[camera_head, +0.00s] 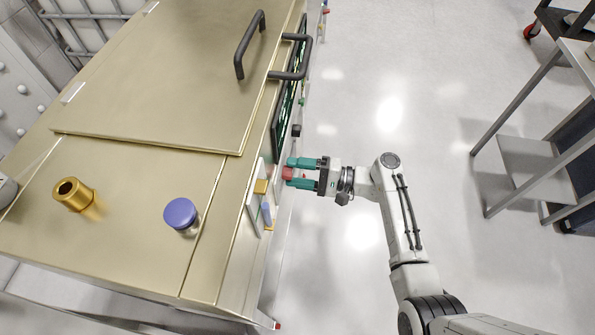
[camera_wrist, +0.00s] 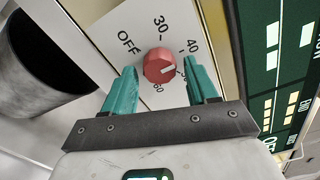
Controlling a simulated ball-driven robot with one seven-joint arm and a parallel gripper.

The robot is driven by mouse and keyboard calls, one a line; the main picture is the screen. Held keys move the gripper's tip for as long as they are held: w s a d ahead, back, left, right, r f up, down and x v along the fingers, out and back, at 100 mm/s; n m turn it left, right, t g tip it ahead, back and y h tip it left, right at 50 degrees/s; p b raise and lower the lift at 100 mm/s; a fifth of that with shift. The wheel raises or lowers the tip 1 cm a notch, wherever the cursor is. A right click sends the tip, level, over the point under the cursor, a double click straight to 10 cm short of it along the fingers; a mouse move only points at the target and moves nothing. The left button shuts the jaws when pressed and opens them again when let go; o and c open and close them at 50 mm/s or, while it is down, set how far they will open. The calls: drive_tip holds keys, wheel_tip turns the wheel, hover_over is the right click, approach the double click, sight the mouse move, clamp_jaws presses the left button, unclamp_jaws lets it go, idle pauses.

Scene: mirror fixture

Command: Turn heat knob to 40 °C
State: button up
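The heat knob (camera_wrist: 159,66) is a red, many-sided knob on a white dial plate (camera_wrist: 112,42) marked OFF, 30, 40 and 60, with another mark partly hidden between 40 and 60. Its pale pointer line faces right, past the 40 mark and towards that partly hidden mark. In the head view the knob (camera_head: 288,174) sits on the machine's side face. My gripper (camera_head: 290,172) has teal fingers, one on each side of the knob. In the wrist view, my gripper (camera_wrist: 161,68) is open, with a gap between each fingertip and the knob.
The brass-coloured machine (camera_head: 130,230) has a lid with black handles (camera_head: 250,44), a gold cylinder (camera_head: 72,194) and a blue-capped knob (camera_head: 180,213). A green panel (camera_wrist: 272,60) lies right of the dial. A grey cart (camera_head: 540,165) stands right; the floor between is clear.

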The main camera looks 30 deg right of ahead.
drive_tip(key=shift+o, duration=0.3)
drive_tip(key=b+v, duration=0.1)
drive_tip(key=v, duration=0.9)
drive_tip(key=shift+s+d, duration=0.25)
drive_tip(key=shift+d, duration=0.05)
